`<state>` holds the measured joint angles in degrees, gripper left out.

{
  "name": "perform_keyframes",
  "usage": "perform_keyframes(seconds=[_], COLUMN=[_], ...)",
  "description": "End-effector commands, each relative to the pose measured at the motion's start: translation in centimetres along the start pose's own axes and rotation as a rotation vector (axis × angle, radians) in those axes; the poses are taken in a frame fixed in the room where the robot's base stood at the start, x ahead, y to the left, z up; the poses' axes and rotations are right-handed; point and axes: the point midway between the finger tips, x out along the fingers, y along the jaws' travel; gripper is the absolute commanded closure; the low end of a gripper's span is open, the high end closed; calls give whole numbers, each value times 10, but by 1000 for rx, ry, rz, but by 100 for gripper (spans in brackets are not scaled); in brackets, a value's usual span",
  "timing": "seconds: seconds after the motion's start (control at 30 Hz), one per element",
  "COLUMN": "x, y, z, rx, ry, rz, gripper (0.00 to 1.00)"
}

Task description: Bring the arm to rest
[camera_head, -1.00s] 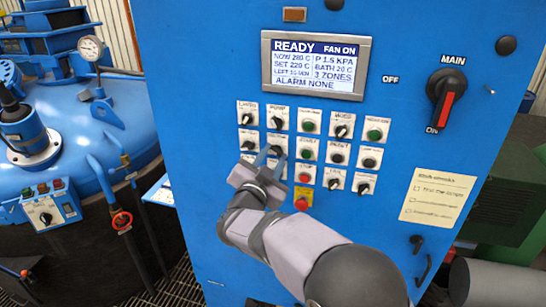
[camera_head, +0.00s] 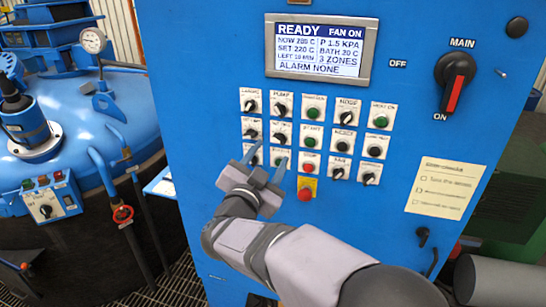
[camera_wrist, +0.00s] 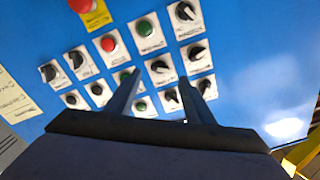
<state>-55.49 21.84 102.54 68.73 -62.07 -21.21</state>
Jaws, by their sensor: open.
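My gripper (camera_head: 265,165) is open in front of the lower left part of the button panel on the blue control cabinet (camera_head: 190,85). Its two blue fingers point up at the panel, with nothing between them. In the wrist view the open fingers (camera_wrist: 158,98) stand before rows of black knobs and green buttons. The fingers hide parts of some lower left controls. I cannot tell from these views how far the fingertips are from the panel. My grey arm reaches in from the bottom right.
The display (camera_head: 320,48) reads READY, FAN ON, ALARM NONE. The main switch (camera_head: 455,82) has its red mark toward ON. A red button on a yellow plate (camera_head: 306,190) is close right of my gripper. A blue furnace (camera_head: 85,125) with pipes and a red valve wheel (camera_head: 122,214) stands left.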

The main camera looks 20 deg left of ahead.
Motion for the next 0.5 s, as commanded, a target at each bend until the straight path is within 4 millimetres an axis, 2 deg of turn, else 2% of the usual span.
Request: perform_keyframes(seconds=[0.2, 0.5], x=[-13, -13], y=[1, 0], z=[0, 0], rx=[-2, -1], ry=[0, 0], rz=[0, 1], gripper=[52, 52])
